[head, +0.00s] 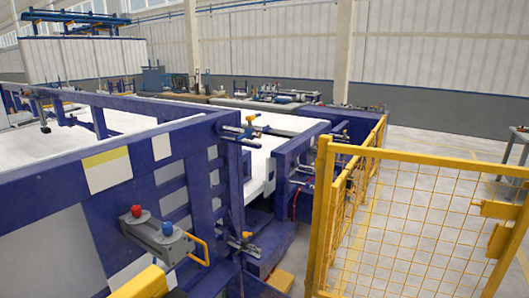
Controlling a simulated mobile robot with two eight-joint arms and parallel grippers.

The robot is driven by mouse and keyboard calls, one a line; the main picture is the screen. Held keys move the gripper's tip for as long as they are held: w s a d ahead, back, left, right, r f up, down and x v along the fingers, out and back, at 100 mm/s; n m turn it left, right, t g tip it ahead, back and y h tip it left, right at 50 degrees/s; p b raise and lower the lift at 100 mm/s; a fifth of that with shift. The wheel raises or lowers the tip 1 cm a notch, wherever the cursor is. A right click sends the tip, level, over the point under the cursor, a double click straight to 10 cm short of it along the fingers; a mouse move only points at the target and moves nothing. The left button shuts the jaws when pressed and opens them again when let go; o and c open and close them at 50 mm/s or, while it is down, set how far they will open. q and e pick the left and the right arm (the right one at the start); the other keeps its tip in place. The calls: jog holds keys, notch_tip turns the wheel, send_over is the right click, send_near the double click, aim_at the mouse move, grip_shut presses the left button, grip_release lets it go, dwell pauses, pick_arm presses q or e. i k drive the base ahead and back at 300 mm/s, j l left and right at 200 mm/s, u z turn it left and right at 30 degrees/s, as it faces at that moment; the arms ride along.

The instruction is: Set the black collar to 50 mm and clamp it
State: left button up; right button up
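I cannot make out a black collar for certain. Small dark clamp-like fittings with metal rods and yellow parts sit on the blue machine frame (203,185). One upper fitting (250,128) is at its top corner, and one lower fitting (241,244) is low on its right side. They are too small to read any scale or setting. Neither my left nor my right gripper shows in the head view.
A grey box (158,240) with red and blue knobs and a yellow handle is at the front left. A yellow mesh fence (415,215) stands at the right. A narrow gap lies between machine and fence. Open floor (440,125) lies beyond the fence.

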aim_at(246, 234)
jog(key=l, duration=0.3)
jog(key=i+l, duration=0.1)
jog(key=l, duration=0.2)
jog(key=i+l+z, duration=0.15)
jog(key=i+l, duration=0.2)
jog(key=i, duration=0.15)
jog(key=i+l+z, duration=0.1)
jog(key=i+l, duration=0.15)
jog(key=i, duration=0.3)
jog(key=i+j, duration=0.25)
jog(key=i, duration=0.15)
jog(key=z, duration=0.05)
